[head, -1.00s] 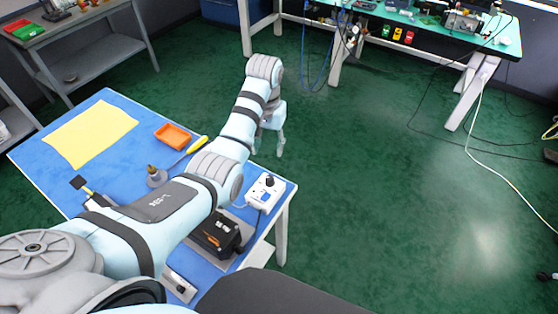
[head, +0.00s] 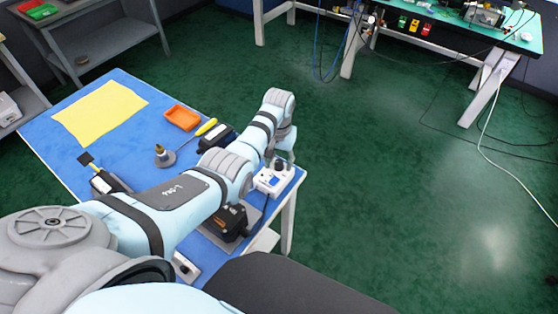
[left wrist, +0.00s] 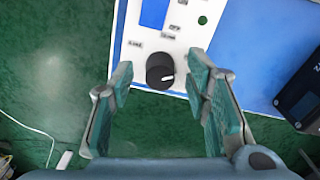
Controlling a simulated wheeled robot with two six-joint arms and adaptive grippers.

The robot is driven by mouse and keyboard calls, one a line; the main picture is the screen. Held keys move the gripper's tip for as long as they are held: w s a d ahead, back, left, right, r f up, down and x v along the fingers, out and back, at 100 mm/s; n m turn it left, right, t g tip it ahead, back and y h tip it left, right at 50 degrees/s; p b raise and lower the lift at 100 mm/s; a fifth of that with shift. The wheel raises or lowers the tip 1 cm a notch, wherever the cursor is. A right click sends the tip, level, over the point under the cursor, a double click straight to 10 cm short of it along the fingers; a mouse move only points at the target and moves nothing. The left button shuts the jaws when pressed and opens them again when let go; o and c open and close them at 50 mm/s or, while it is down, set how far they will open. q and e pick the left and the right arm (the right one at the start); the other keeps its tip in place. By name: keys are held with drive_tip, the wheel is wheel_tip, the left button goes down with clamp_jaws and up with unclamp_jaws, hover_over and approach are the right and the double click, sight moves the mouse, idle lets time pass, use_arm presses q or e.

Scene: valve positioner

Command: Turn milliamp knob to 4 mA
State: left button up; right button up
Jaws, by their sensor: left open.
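The milliamp source is a white box (head: 268,181) at the right edge of the blue table, with a black knob (head: 280,164) on top. In the left wrist view the black knob (left wrist: 158,74) has a white pointer mark facing right, and the white panel (left wrist: 140,60) carries printed labels too blurred to read. My left gripper (head: 284,154) is over the box. In the left wrist view its fingers (left wrist: 160,68) are open, one on each side of the knob with gaps; I cannot tell whether their tips are at knob height. My right gripper is not in view.
A black positioner (head: 228,222) stands beside the box. The blue table (head: 60,130) also bears a yellow sheet (head: 100,112), an orange tray (head: 183,117), a yellow-handled screwdriver (head: 206,127) and a dark meter (head: 217,138). Green floor (head: 400,200) is open to the right.

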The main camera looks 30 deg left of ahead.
use_arm(q)
drive_tip(key=shift+s+r, duration=0.1)
drive_tip(key=shift+r, duration=0.05)
drive_tip(key=shift+c, duration=0.3)
drive_tip(key=c, duration=0.3)
clamp_jaws()
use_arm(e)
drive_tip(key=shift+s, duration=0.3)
